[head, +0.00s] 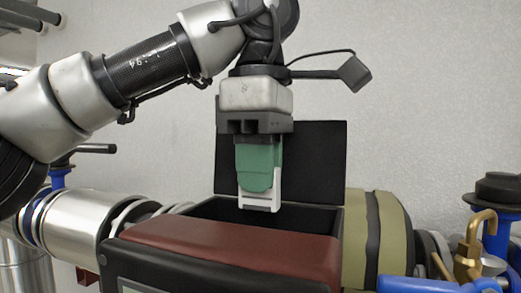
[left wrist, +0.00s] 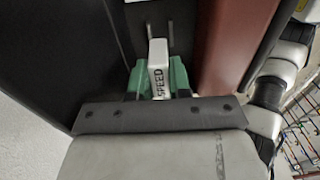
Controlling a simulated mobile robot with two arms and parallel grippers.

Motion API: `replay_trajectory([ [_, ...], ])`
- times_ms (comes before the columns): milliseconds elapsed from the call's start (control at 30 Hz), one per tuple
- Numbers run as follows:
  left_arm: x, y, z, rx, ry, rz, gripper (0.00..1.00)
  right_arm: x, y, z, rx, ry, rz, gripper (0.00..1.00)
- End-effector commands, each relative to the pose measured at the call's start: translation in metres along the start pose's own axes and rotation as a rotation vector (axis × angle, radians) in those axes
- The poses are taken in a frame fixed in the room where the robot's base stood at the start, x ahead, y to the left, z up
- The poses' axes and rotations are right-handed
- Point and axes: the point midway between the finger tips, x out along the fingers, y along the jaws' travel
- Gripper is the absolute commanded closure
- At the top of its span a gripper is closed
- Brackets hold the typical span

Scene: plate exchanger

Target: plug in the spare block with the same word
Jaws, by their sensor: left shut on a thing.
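My left gripper (head: 258,180), with green fingers, points down over the open black box of the device. It is shut on a white block (head: 262,205), whose lower end sticks out below the fingers. In the left wrist view the white block (left wrist: 157,62) sits between the green fingers, and the word SPEED reads along its side. Two thin grey marks show just beyond the block's tip in that view; I cannot tell whether they are pins or slots. The box interior (head: 290,216) is dark and its contents are hidden. My right gripper is not in view.
The black lid (head: 320,160) stands open behind the box. A dark red top panel (head: 225,247) lies in front of the opening. A silver pipe (head: 82,217) is at the left. An olive-banded cylinder (head: 375,235) and a brass valve (head: 470,250) are at the right.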

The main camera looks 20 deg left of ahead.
Motion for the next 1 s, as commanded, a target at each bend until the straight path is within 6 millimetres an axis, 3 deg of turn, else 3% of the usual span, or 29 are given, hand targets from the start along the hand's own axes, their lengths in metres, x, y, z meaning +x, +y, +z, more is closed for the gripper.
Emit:
replay_trajectory([
  [300,0.027,0.0,0.0,0.002,0.0,-0.003,1.0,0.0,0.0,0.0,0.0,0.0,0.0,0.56],
  [500,0.044,0.0,0.0,0.0,0.001,-0.001,1.0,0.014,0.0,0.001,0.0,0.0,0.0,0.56],
  [1000,0.054,0.0,0.0,-0.001,0.001,0.0,1.0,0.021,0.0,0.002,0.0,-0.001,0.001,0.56],
])
